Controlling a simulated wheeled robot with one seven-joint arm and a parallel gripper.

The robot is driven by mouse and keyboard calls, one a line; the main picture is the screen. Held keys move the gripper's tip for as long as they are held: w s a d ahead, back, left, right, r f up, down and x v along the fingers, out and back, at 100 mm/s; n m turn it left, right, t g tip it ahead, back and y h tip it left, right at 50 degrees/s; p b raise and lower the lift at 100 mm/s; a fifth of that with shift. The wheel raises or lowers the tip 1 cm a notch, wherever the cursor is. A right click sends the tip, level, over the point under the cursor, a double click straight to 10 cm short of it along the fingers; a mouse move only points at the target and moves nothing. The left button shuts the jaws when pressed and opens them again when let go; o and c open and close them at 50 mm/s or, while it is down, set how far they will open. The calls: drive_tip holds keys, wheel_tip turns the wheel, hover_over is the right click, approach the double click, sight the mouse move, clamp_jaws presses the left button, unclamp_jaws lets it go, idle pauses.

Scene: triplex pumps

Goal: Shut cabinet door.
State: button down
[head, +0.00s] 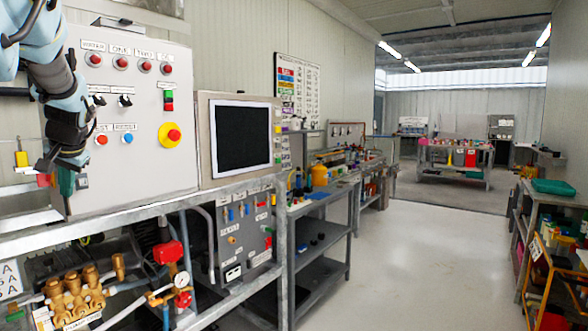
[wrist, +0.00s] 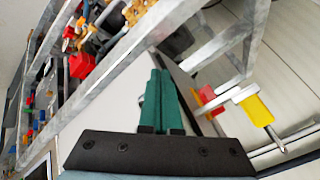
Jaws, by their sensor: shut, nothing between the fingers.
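The light grey control cabinet (head: 135,165) stands on a metal frame at the left of the head view. Its front door carries lamps, switches, labels and a red-and-yellow emergency button. I cannot tell whether the door is fully shut or slightly ajar. My gripper (head: 66,205) hangs in front of the door's left part, with its green fingers pointing down. In the wrist view, the fingers (wrist: 160,75) are together and empty, beside a pale panel (wrist: 184,78) that is probably the door. I cannot tell whether they touch it. My arm hides the door's upper left edge.
A yellow-handled tool (head: 21,158) is left of the gripper; it also shows in the wrist view (wrist: 257,110), near a red part (wrist: 208,97). Brass pump parts (head: 75,298) and pipes sit below. A monitor (head: 241,138) stands right of the cabinet. The aisle floor (head: 430,250) is clear.

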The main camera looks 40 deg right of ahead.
drive_tip(key=shift+w+a+r+p, duration=0.1)
drive_tip(key=shift+w+a+p, duration=0.2)
drive_tip(key=shift+w, duration=0.25)
drive_tip(key=shift+w+a+r+p, duration=0.15)
drive_tip(key=shift+w+a, duration=0.1)
drive_tip(key=shift+w, duration=0.3)
